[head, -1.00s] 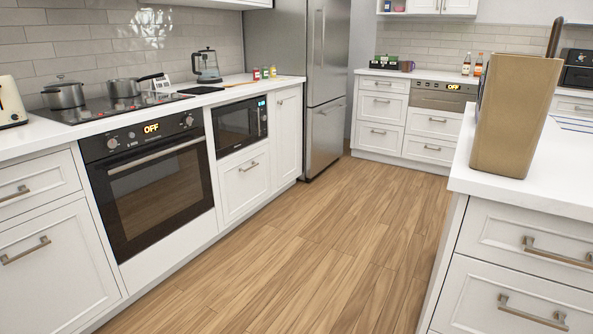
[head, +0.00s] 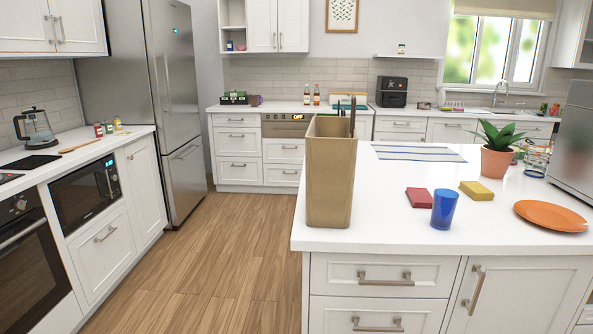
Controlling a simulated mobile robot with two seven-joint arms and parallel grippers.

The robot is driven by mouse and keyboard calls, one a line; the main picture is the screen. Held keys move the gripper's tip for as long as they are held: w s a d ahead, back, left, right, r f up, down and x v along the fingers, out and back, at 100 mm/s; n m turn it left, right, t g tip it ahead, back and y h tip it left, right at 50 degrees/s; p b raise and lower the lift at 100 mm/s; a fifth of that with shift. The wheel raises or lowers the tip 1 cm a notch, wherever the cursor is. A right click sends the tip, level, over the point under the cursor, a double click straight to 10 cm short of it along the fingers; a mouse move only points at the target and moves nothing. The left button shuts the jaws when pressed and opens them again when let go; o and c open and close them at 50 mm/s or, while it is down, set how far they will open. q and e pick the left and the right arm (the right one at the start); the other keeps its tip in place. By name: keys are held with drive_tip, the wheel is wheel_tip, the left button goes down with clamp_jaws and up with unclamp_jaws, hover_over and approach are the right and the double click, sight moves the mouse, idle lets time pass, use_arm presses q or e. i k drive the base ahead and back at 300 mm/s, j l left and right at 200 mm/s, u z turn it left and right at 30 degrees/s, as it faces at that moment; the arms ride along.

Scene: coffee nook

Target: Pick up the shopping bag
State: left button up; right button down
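A tan, upright, open-topped bag (head: 329,183), which looks like the shopping bag, stands near the left front corner of the white island counter (head: 400,222). Dark upright pieces that look like handles rise from its top. Its inside is hidden. Neither of my grippers is in the head view, so their state does not show.
On the island are a red block (head: 419,198), blue cup (head: 444,209), yellow block (head: 477,190), orange plate (head: 551,216), potted plant (head: 496,155) and striped cloth (head: 418,153). The wooden floor (head: 225,245) is clear between the island and the left counter.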

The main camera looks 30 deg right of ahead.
sight(331, 142)
drive_tip(key=k+l+z, duration=0.15)
drive_tip(key=l, duration=0.25)
drive_tip(key=k+l+z, duration=0.2)
drive_tip(key=l, duration=0.25)
drive_tip(key=l+z, duration=0.15)
drive_tip(key=l, duration=0.25)
drive_tip(key=i+j+z, duration=0.1)
drive_tip(key=z, duration=0.75)
drive_tip(key=i+j+z, duration=0.1)
drive_tip(key=j+z, duration=0.9)
drive_tip(key=j, duration=1.5)
